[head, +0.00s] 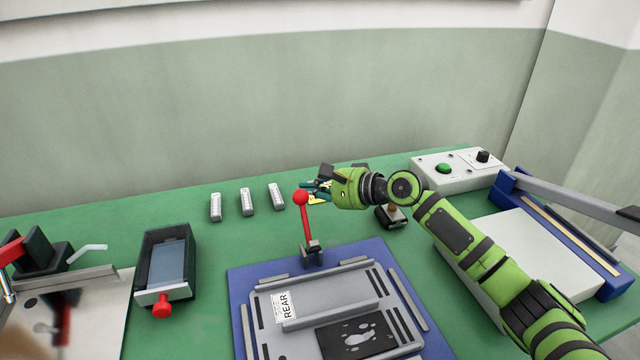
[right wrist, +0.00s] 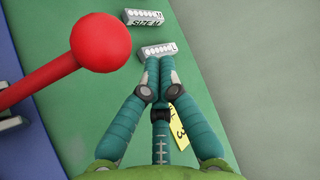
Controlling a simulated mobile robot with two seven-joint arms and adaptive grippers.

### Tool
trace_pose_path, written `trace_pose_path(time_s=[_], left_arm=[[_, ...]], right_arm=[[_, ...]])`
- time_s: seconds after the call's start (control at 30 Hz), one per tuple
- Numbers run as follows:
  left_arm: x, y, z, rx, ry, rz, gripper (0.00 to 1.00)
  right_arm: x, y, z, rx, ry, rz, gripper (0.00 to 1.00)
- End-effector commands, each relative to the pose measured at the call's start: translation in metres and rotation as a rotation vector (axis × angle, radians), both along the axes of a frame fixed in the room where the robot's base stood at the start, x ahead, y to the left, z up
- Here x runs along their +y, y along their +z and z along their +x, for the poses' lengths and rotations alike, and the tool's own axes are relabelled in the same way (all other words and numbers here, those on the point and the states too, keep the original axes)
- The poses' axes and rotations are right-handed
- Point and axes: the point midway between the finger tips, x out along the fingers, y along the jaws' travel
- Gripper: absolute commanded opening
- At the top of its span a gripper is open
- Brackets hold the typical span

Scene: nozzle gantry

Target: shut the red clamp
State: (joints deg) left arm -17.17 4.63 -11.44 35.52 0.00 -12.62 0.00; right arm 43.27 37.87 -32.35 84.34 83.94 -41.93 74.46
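A red lever with a red ball knob (head: 301,198) stands nearly upright on a small dark bracket at the back edge of the grey fixture plate (head: 262,315). In the right wrist view the ball (right wrist: 100,41) is large and close, left of my fingers. My right gripper (head: 312,190) is beside the ball in the head view. Its teal fingers (right wrist: 158,68) meet at the tips with nothing visible between them, apart from the ball. Another red handle (head: 10,251), on a black block, is cut off at the left edge. My left gripper is not in view.
Several small grey labelled blocks (head: 247,202) lie left of the gripper. A yellow tag (right wrist: 188,122) shows behind the fingers. A black drawer box (head: 150,262) with a red knob stands left. A button box (head: 455,168) and a blue-edged white board (head: 530,250) are right.

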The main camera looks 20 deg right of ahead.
Motion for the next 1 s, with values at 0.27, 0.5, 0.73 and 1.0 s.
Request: trace_pose_path(time_s=[0.27,0.5,0.73,1.0], left_arm=[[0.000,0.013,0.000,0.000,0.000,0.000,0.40],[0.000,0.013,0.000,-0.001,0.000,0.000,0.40],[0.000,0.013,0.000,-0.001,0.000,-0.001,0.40],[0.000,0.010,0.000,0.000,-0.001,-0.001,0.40]], right_arm=[[0.004,0.010,-0.022,0.003,0.001,-0.001,0.00],[0.004,0.011,-0.024,0.002,0.001,0.001,0.00],[0.004,0.011,-0.024,0.000,0.001,0.000,0.00],[0.005,0.015,-0.030,-0.062,0.002,0.001,0.00]])
